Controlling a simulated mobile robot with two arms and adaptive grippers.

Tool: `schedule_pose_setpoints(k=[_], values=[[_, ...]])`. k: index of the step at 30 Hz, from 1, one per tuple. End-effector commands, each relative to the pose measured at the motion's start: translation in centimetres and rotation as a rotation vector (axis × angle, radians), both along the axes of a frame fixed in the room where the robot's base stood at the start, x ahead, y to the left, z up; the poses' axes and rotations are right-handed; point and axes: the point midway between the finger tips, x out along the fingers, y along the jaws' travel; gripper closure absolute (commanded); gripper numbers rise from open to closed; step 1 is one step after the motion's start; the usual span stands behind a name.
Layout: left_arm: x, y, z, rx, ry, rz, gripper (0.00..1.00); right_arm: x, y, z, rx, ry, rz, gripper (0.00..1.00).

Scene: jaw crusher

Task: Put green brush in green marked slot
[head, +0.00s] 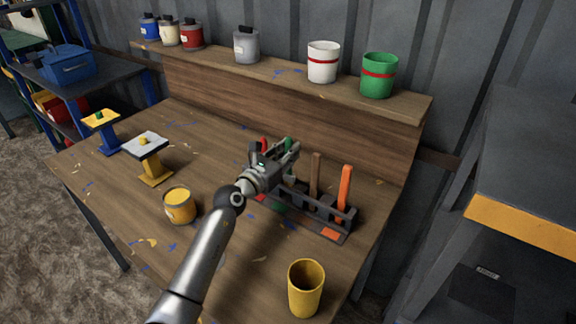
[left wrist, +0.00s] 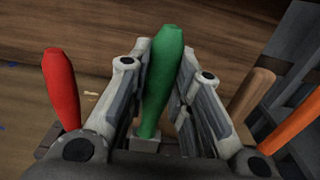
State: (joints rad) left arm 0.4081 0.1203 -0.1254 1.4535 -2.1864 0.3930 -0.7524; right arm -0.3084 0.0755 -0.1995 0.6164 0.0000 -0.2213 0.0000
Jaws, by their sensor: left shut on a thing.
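The green brush (left wrist: 162,80) stands upright between the fingers of my left gripper (left wrist: 160,95) in the left wrist view. The gripper is shut on its handle. In the head view, my left gripper (head: 285,158) is over the dark brush rack (head: 318,208), and only a bit of the green brush (head: 289,143) shows behind the fingers. A green mark (head: 278,207) shows at the rack's front, partly hidden by my gripper. The brush's lower end is hidden, so I cannot tell how deep it sits in a slot. My right gripper is not in view.
A red brush (left wrist: 60,88), a brown-handled brush (head: 316,172) and an orange brush (head: 344,190) stand in the rack. A yellow cup (head: 306,288) and a yellow paint can (head: 179,205) stand on the table. Several cans line the back shelf (head: 285,75).

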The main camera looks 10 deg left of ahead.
Motion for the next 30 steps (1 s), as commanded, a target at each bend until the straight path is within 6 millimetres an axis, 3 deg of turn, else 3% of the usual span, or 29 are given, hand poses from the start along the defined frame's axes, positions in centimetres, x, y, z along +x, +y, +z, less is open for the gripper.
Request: schedule_pose_setpoints(k=[1, 5, 18, 19, 23, 30], values=[[0.0, 0.1, -1.3, 0.002, 0.005, 0.001, 1.00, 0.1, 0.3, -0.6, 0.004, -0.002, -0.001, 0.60], [0.0, 0.0, -3.0, 0.001, 0.003, 0.000, 1.00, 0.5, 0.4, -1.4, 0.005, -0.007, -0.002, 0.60], [0.0, 0.0, -3.5, 0.001, 0.002, 0.000, 1.00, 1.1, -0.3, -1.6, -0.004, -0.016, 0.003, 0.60], [0.0, 0.0, -3.4, 0.001, 0.002, 0.000, 0.76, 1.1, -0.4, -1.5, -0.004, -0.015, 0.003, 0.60], [0.0, 0.0, -3.4, 0.001, 0.002, 0.000, 0.59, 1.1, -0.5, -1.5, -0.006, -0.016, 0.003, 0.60], [0.0, 0.0, -3.4, 0.001, 0.002, 0.000, 0.58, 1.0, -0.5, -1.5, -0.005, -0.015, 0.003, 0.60]])
